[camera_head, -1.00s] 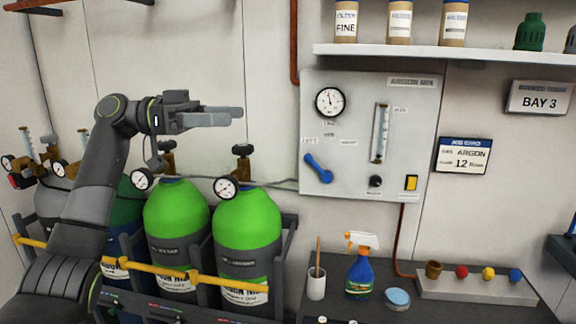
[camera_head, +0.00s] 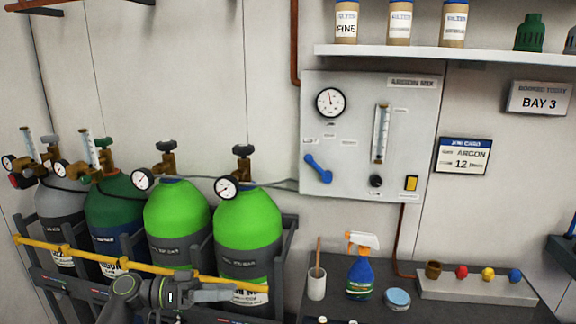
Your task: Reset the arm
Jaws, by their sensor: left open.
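My left arm is low at the bottom left of the head view. Its gripper (camera_head: 232,293) points right, in front of the rack and the lower part of the right-hand bright green cylinder (camera_head: 247,222). The gripper is open and I see nothing between its fingers. Most of the arm is below the picture's edge. My right gripper is not in view.
Several gas cylinders stand in a rack with a yellow bar (camera_head: 150,267). A grey panel (camera_head: 350,210) with a blue lever (camera_head: 319,169) is on the wall. The dark bench holds a spray bottle (camera_head: 360,278), a white cup (camera_head: 316,284) and a round tin (camera_head: 397,299).

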